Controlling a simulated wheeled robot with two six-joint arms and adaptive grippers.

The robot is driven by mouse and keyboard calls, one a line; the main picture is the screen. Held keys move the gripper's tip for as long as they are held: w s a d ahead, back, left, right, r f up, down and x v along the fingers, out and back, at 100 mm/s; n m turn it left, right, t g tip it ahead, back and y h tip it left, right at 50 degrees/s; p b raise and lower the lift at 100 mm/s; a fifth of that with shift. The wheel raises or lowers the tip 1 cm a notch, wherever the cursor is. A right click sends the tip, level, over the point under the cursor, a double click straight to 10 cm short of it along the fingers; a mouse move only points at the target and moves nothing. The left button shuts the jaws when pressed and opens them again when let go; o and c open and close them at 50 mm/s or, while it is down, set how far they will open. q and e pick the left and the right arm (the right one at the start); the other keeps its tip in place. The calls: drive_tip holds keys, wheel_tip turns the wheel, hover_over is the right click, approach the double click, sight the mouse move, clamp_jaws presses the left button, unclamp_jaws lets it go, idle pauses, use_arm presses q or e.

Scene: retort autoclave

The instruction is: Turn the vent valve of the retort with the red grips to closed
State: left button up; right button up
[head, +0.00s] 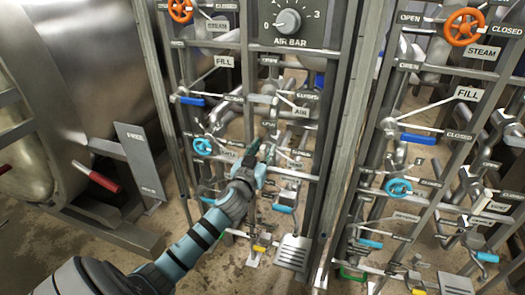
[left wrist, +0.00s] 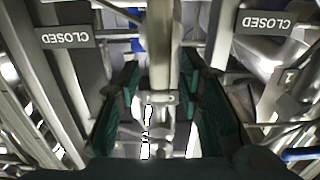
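The red grip (head: 103,181) is on a lever at the front of the large steel vessel (head: 95,75) at the left. The valve panel (head: 243,85) beside it carries several levers and small signs. I cannot read which sign marks the vent. My left gripper (head: 257,148) reaches into this panel at mid height. In the left wrist view its two dark green fingers (left wrist: 165,100) stand apart on either side of a grey metal bar (left wrist: 160,50). Gaps show beside the bar, and I cannot tell whether it is the vent lever. My right gripper is out of view.
CLOSED signs (left wrist: 65,38) show upside down in the left wrist view. A pressure dial (head: 288,21), an orange wheel (head: 180,9) and a blue wheel (head: 202,146) are close by. A second panel (head: 440,150) stands right. Pipes crowd the space around my gripper.

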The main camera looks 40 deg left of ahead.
use_arm(q)
clamp_jaws()
